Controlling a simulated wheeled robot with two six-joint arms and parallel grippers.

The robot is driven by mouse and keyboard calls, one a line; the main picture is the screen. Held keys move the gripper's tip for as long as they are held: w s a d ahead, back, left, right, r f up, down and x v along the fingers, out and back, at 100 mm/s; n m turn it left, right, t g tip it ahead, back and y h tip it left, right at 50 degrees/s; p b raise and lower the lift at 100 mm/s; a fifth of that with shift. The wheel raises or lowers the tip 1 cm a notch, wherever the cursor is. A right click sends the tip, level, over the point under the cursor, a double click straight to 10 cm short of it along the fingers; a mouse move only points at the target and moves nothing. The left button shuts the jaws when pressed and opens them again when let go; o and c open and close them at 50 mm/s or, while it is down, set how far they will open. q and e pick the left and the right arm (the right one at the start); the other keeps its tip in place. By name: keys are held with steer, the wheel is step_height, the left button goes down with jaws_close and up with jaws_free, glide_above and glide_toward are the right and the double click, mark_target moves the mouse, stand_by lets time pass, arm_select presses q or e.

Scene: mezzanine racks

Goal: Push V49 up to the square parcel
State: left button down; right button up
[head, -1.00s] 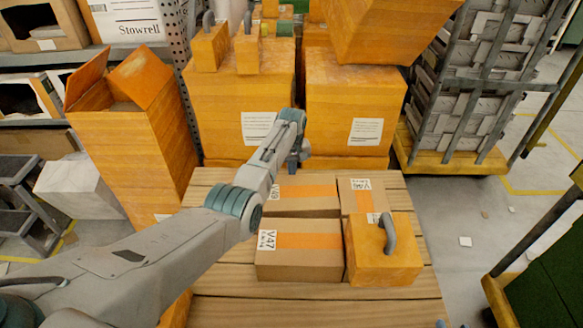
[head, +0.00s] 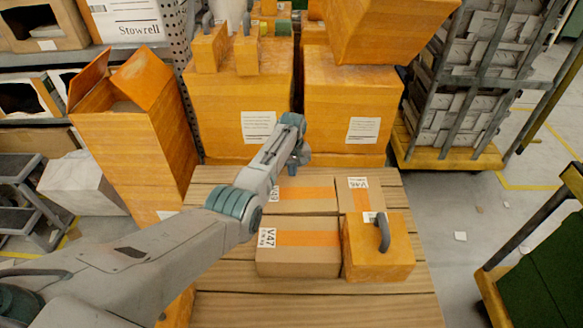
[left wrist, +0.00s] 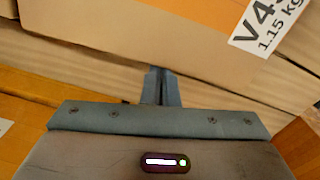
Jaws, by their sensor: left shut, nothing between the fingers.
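V49 (head: 308,196), a brown carton with an orange tape band, lies on the slatted wooden pallet (head: 330,308), behind V47 (head: 300,265). A smaller, squarer carton (head: 352,201), its label seeming to read V46, sits right of V49; whether they touch, I cannot tell. My left gripper (head: 293,171) is shut and empty at V49's back left. In the left wrist view its closed fingertips (left wrist: 161,73) are at the lower edge of V49 (left wrist: 130,35), touching or almost touching. My right gripper is not in view.
An orange handled box (head: 378,262) stands in front of the squarer carton and hides part of it. Large orange boxes (head: 235,105) rise behind the pallet. A tall open orange carton (head: 130,150) stands left. Bare slats lie at the front.

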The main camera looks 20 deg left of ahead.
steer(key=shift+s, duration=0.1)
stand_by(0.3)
